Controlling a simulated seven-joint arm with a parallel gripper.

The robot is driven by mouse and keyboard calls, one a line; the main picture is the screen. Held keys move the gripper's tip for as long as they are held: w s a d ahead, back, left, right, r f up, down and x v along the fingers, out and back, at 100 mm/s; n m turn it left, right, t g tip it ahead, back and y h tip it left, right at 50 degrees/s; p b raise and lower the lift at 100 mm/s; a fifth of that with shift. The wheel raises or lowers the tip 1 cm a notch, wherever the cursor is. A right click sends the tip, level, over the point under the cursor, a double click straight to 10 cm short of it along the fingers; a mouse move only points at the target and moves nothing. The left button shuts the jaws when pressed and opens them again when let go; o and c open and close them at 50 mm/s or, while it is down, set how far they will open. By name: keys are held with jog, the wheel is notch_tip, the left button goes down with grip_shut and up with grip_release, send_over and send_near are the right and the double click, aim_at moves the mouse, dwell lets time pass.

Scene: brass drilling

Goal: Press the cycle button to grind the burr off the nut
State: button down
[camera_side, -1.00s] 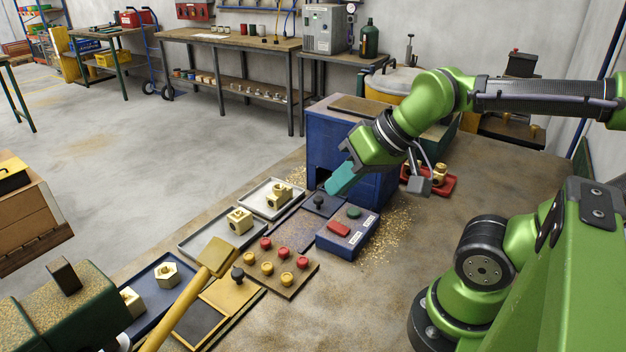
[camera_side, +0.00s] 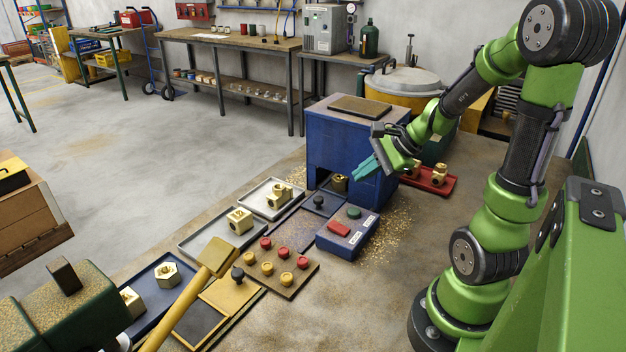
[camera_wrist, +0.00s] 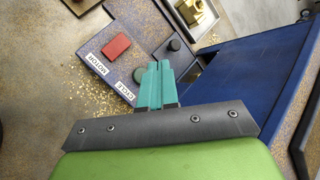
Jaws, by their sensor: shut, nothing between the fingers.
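A blue control box (camera_side: 347,239) stands in front of the blue grinder cabinet (camera_side: 345,135). It carries a red button (camera_side: 339,229) and a green button (camera_side: 353,212). In the wrist view the red button (camera_wrist: 116,46) is beside the MOTOR label, and the dark green button (camera_wrist: 140,75), on the CYCLE side, sits just left of my fingertips (camera_wrist: 157,68), partly hidden. A brass nut (camera_side: 340,183) sits in the cabinet's opening; its burr cannot be made out. My gripper (camera_side: 364,168) is shut and empty, in front of the cabinet and above the box, apart from the buttons.
A black-knobbed slide plate (camera_side: 320,205) lies before the opening. Trays with brass parts (camera_side: 238,221) lie to the left, and a red tray (camera_side: 442,183) with brass parts right of the cabinet. Brass chips litter the bench.

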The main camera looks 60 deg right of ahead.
aim_at(357, 212)
jog(key=shift+w+d+r+m+t, duration=0.45)
jog(key=shift+w+m, duration=0.15)
jog(key=shift+m, duration=0.2)
jog(key=shift+f, duration=0.1)
jog(key=shift+f, duration=4.4)
jog(key=shift+f, duration=0.15)
jog(key=shift+f, duration=0.25)
jog(key=shift+f, duration=0.5)
jog(key=shift+r, duration=0.95)
